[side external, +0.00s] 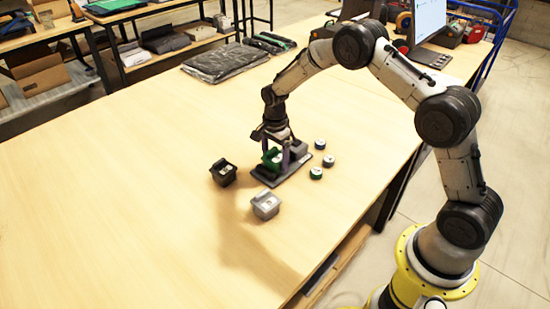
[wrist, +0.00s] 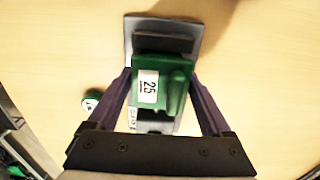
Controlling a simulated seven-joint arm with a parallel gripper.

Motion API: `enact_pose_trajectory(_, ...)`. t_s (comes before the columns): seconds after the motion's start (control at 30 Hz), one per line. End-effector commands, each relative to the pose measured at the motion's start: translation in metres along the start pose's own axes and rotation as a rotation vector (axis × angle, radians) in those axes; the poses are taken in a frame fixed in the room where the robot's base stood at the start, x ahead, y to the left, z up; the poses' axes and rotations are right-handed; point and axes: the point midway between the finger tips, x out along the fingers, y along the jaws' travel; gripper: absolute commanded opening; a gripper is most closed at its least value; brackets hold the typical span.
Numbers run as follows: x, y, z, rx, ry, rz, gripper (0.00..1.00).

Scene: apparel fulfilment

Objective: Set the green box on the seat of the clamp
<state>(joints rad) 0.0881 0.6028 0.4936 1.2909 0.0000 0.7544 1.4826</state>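The green box (wrist: 178,92) carries a white label reading 25. It also shows between my fingers in the side view (side external: 270,160). My gripper (wrist: 160,78) points down with its two purple fingers against opposite sides of the box, shut on it. The clamp, a dark grey fixture with a flat base plate (side external: 266,178), lies directly under the box; its plate shows beyond the box in the wrist view (wrist: 143,24). The box is at or just over the clamp's seat; I cannot tell whether it touches, since the seat is hidden.
A black box (side external: 223,173) stands left of the clamp and a light grey box (side external: 265,205) stands in front. Several small round discs (side external: 316,173) lie to the right. Folded dark garments (side external: 225,62) lie at the back. The table's left side is clear.

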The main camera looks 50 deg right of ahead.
Motion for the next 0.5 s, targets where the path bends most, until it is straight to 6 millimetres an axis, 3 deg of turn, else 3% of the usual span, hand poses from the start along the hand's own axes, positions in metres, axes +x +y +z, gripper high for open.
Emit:
enact_pose_trajectory(0.07,0.0,0.0,0.0,0.0,0.0,0.0,1.0)
enact_pose_trajectory(0.33,-0.001,0.0,0.0,0.0,0.0,0.0,1.0)
enact_pose_trajectory(0.5,-0.018,-0.001,0.0,0.0,0.0,-0.005,1.0)
